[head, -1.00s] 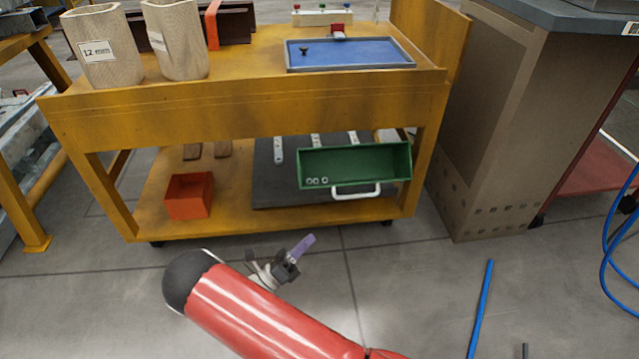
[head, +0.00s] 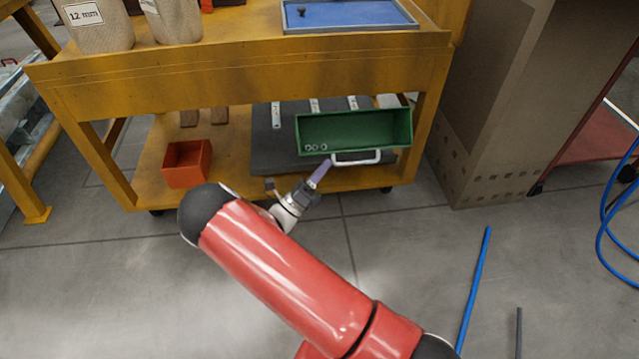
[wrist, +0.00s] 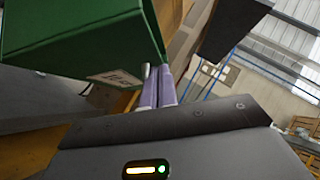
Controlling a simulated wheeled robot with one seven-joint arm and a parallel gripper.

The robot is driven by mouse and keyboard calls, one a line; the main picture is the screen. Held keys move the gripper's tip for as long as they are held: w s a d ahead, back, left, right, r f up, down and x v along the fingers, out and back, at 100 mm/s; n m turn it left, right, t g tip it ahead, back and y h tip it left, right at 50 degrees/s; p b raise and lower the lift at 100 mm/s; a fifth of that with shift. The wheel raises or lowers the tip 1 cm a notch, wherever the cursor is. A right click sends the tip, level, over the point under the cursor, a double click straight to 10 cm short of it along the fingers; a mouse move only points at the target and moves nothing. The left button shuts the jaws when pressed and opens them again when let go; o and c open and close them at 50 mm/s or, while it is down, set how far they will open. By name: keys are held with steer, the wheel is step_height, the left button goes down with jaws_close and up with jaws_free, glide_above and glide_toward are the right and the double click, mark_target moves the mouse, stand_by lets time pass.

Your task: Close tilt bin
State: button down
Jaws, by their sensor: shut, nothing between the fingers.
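The tilt bin (head: 352,128) is a green open-topped box under the cart's upper deck, tilted forward so its inside shows. Several small light rings lie at its left inside. Its white handle (head: 357,159) is on the lower front edge. My gripper (head: 322,170) has purple fingers, shut and empty, with the tips just left of the handle's left end in the head view. In the wrist view the purple fingers (wrist: 157,88) are together beside the green bin (wrist: 80,35), which carries a white label. Whether the tips touch the bin or handle I cannot tell.
The yellow cart (head: 240,62) holds a blue tray (head: 345,15) on top and an orange box (head: 187,163) on its lower shelf. A large brown box (head: 492,100) stands to the right.

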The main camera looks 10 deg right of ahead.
steer(key=shift+w+r, duration=0.25)
steer(key=shift+r+p, duration=0.2)
steer(key=shift+p, duration=0.1)
steer(key=w+r+n+y+p, duration=0.1)
steer(key=p, duration=0.1)
steer(key=r+n+t+y+p, duration=0.1)
steer(key=n+p, duration=0.1)
steer(key=p, duration=0.1)
steer(key=w+r+n+y+p, duration=0.1)
steer(key=p, duration=0.2)
steer(key=shift+w+r+n+y, duration=0.3)
steer(key=shift+r+n, duration=0.1)
steer(key=w+r+n+y+p, duration=0.1)
steer(key=n+p, duration=0.1)
steer(key=shift+w+r+p, duration=0.15)
steer(key=shift+w+p, duration=0.2)
steer(key=shift+w, duration=0.05)
steer(key=shift+w+r+y+p, duration=0.15)
steer(key=shift+w+r+p, duration=0.1)
steer(key=shift+w, duration=0.25)
steer(key=shift+w+r+y+p, duration=0.15)
steer(key=shift+w+r+p, duration=0.05)
steer(key=shift+w, duration=0.3)
steer(key=shift+w+r, duration=0.2)
steer(key=shift+w, duration=0.5)
steer(key=shift+w+r, duration=0.2)
steer(key=shift+w, duration=0.5)
steer(key=shift+w+r, duration=0.15)
steer(key=shift+r, duration=0.1)
